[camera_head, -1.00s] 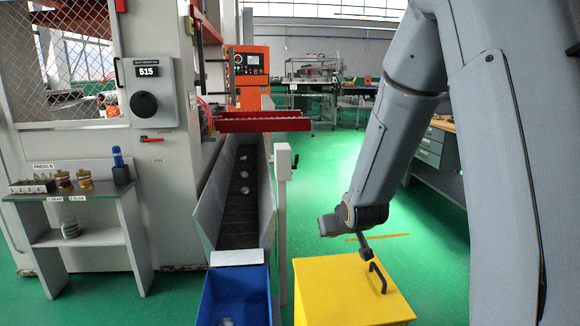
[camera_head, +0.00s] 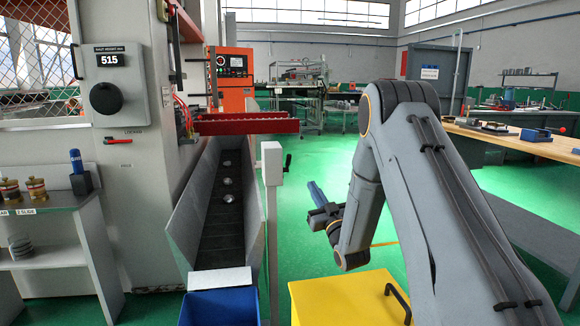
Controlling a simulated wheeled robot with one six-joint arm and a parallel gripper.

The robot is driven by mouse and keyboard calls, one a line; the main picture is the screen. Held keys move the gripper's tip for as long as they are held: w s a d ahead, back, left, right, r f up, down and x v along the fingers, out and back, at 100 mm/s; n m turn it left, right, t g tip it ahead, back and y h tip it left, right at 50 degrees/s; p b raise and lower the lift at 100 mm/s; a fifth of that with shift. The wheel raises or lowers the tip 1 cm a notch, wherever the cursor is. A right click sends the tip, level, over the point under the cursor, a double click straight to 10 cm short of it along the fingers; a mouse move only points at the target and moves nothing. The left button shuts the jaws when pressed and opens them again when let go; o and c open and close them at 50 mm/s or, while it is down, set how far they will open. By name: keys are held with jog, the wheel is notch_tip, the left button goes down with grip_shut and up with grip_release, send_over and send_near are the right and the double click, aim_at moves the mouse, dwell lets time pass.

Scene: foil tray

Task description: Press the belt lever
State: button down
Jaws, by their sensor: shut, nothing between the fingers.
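The belt lever (camera_head: 287,162) is a small dark handle on the right side of a light grey box on a post (camera_head: 272,165), beside the conveyor. My gripper (camera_head: 313,187) is to the right of the post and a little below the lever in the picture. Its slim blue-grey end points up and left, and it looks shut and empty. I see a gap between it and the lever in the picture; the distance in depth is hard to tell. The dark conveyor belt (camera_head: 225,222) carries several small round metal pieces.
A yellow box (camera_head: 340,300) with a black handle stands below my arm. A blue bin (camera_head: 220,307) sits at the belt's lower end. The press cabinet (camera_head: 130,220) and a small shelf (camera_head: 60,250) are at left. Green floor is open behind my gripper.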

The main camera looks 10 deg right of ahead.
aim_at(290, 157)
jog(key=shift+y, duration=0.3)
jog(key=x, duration=0.4)
jog(key=a+x, duration=0.1)
jog(key=x, duration=0.9)
jog(key=shift+a+r, duration=0.1)
jog(key=shift+a, duration=0.25)
